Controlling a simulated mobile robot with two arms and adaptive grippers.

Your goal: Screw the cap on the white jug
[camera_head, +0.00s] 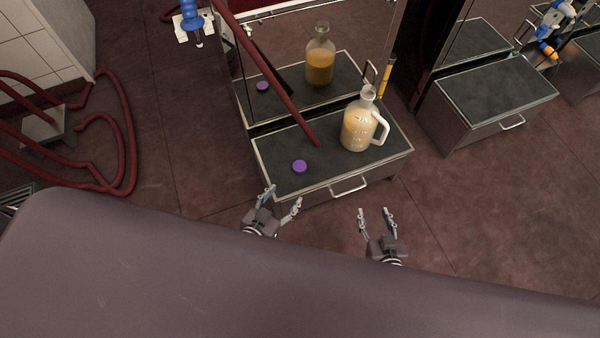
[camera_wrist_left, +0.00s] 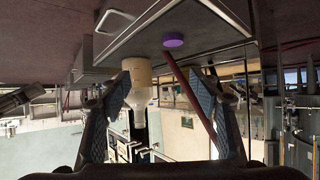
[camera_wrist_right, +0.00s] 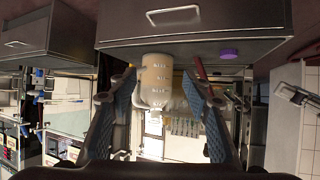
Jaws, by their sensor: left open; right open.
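The white jug (camera_head: 358,128) is translucent, with a cream-coloured filling and a handle on its right. It stands upright on the right part of a dark bench top (camera_head: 335,165); no purple cap shows on its neck. The purple cap (camera_head: 299,166) lies on the same top, left of the jug. My left gripper (camera_head: 282,198) is open and empty in front of the bench, below the cap. My right gripper (camera_head: 376,213) is open and empty, in front of the bench below the jug. Upside down, the left wrist view shows the jug (camera_wrist_left: 140,78) and cap (camera_wrist_left: 173,41); the right shows them too (camera_wrist_right: 157,80).
A red pole or hose (camera_head: 275,85) slants down onto the bench between jug and cap. A glossy panel behind the bench appears to reflect them. A drawer handle (camera_head: 349,186) sticks out in front. Another bench (camera_head: 495,95) stands at right, with open floor between.

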